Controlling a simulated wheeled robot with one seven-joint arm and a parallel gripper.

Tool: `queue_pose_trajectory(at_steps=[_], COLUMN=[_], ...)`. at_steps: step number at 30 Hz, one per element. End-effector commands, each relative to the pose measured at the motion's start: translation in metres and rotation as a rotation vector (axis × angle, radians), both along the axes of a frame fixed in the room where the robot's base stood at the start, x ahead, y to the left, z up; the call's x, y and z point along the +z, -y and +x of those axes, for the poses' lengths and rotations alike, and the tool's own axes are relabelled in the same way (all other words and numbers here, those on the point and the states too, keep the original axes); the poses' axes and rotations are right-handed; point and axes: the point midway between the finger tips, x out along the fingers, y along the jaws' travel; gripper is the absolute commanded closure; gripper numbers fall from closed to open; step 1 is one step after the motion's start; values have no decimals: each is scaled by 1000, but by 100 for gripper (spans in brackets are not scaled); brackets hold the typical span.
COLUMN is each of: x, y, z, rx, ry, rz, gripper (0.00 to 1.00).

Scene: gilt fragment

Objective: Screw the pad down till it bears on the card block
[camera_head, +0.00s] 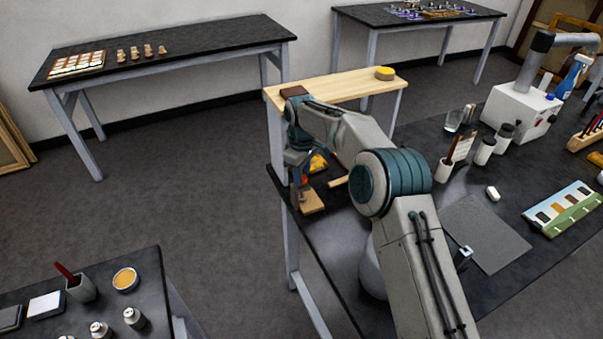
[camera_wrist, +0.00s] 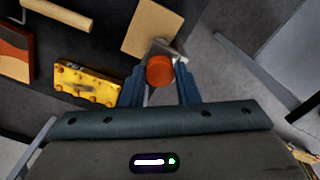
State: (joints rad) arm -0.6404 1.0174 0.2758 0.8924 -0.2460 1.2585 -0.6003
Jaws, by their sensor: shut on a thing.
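My gripper (camera_wrist: 160,88) is shut on a round orange-red knob (camera_wrist: 159,71), with one blue finger on each side of it. A grey metal clamp part (camera_wrist: 171,49) shows just beyond the knob. A flat tan block (camera_wrist: 150,24), which looks like the card block, lies partly under the clamp. In the head view my gripper (camera_head: 301,175) points down at the table's left edge, above the tan block (camera_head: 312,202). The pad is hidden below the knob and clamp, so I cannot tell whether it touches the block.
A wooden rod (camera_wrist: 58,14) and an orange-and-dark panel (camera_wrist: 14,54) lie farther left. The dark table (camera_head: 330,248) is bare in front of the block. Its edge drops to the floor on the left.

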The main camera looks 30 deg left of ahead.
Motion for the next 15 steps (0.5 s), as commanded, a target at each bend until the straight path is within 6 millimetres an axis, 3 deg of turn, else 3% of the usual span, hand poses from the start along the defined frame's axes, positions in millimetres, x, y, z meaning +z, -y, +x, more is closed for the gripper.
queue_pose_trajectory(at_steps=[15], x=[1], y=[-1], z=[0], rx=[-438], ry=[1], rz=[1], gripper=[94])
